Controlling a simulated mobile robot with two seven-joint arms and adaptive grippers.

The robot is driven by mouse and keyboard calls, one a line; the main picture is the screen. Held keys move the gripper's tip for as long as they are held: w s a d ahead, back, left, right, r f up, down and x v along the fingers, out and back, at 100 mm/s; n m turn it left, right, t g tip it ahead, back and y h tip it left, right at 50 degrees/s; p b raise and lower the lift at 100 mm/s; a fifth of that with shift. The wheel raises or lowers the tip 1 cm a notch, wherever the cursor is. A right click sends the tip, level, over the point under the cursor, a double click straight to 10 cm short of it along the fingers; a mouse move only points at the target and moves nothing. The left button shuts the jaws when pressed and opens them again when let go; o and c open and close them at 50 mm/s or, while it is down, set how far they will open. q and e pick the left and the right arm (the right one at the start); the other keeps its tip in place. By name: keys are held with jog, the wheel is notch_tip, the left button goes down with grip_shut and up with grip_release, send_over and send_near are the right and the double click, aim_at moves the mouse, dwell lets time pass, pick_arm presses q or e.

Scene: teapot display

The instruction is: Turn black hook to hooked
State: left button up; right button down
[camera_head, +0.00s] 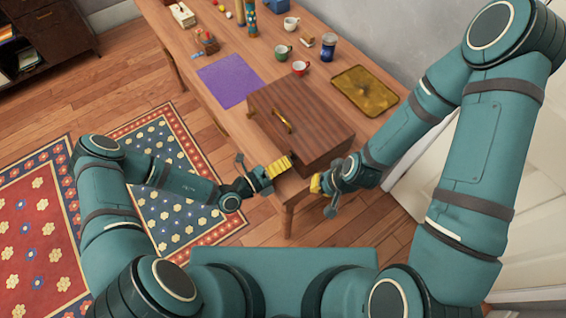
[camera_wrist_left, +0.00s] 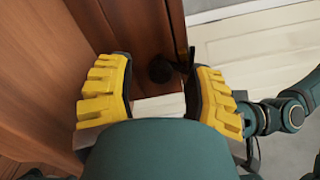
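A brown wooden case (camera_head: 305,130) with a brass handle lies on the table. My left gripper (camera_head: 280,167) is at the case's near left corner, its yellow fingers pointing toward the case. In the left wrist view its fingers (camera_wrist_left: 160,88) are apart with nothing gripped between them. Beyond them, a small dark round piece (camera_wrist_left: 160,70) and a thin black piece (camera_wrist_left: 188,62) show at the wood's edge; they may be the black hook, but its position is unclear. My right gripper (camera_head: 318,184) is near the case's near right end, mostly hidden by its own wrist.
The wooden table (camera_head: 215,58) holds a purple mat (camera_head: 230,82), a gold tray (camera_head: 364,91), a red mug (camera_head: 299,68), a green mug (camera_head: 283,52), a white mug (camera_head: 291,23) and a blue jar (camera_head: 328,47). A white panelled surface lies right of the table.

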pick_arm(q)
jog(key=shift+a, duration=0.15)
jog(key=v, duration=1.1)
jog(key=shift+s+a, duration=0.25)
jog(key=s+d+f+m+g+y+b, duration=0.1)
jog(key=s+m+g+y, duration=0.2)
jog(key=s+m+g, duration=0.6)
jog(key=s+d+f+m+g+y+b, duration=0.1)
jog(key=s+m+g+y, duration=0.15)
jog(key=m+g, duration=0.7)
jog(key=w+a+r+m+t+y, duration=0.1)
jog(key=w+m+t, duration=0.3)
jog(key=m, duration=0.5)
jog(key=w+a+r+m+t+y, duration=0.1)
jog(key=w+m+t+y, duration=0.3)
jog(key=m, duration=0.5)
jog(key=shift+w+t, duration=0.5)
jog(key=shift+t, duration=0.45)
